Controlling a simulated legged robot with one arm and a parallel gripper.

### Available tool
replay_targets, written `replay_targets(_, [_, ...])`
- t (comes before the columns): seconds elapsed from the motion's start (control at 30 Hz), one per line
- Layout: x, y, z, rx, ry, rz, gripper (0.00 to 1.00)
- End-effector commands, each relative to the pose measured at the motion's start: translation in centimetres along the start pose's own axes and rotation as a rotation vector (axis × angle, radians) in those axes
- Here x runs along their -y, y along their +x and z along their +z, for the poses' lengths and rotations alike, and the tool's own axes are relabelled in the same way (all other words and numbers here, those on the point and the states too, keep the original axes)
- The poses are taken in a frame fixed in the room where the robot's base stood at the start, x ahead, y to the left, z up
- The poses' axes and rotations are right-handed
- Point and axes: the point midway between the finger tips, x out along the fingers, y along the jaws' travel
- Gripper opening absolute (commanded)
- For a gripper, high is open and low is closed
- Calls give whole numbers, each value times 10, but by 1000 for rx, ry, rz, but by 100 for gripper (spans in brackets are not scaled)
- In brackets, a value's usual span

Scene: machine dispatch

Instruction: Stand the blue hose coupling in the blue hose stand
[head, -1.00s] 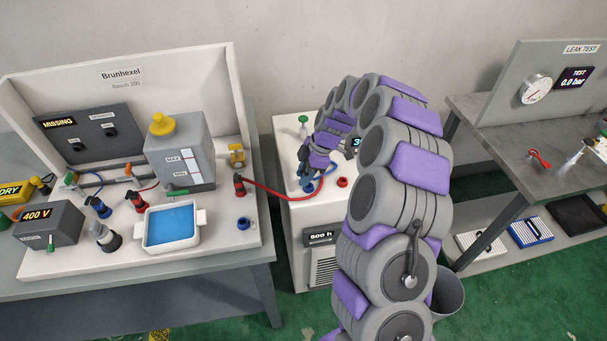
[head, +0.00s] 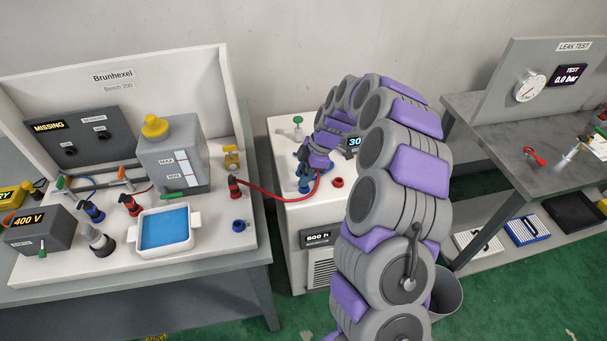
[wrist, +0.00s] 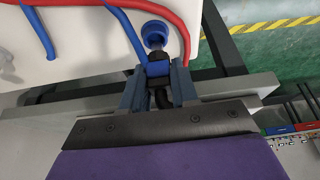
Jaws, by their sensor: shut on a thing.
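My gripper (wrist: 159,88) is shut on the blue hose coupling (wrist: 158,69), a blue collar with dark parts between the jaws. A blue hose runs to it from the upper left. The blue hose stand (wrist: 154,34), a round open cup on a white top, lies just beyond the coupling in the wrist view. The coupling's far end overlaps the cup's near rim; I cannot tell whether it is inside. In the head view, my gripper (head: 304,163) hangs low over the white cabinet, with blue parts (head: 305,187) below it, partly hidden by the fingers.
A red hose (head: 275,193) crosses from the bench to the cabinet (head: 290,215), close by my gripper. A red stand (head: 337,182) is to its right. Another blue cup (head: 239,225) sits on the left bench, near a blue-filled tray (head: 192,243). Open floor lies past the cabinet's edge.

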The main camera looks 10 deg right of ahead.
Motion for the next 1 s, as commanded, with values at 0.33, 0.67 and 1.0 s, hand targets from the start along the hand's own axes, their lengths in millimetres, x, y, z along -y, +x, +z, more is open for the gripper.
replay_targets(0.33, [0, 0, 1, 0, 0, 0, 0])
replay_targets(0.67, [0, 2, 2, 0, 0, 0, 0])
replay_targets(1.0, [0, 8, 5, 0, 0, 0, 0])
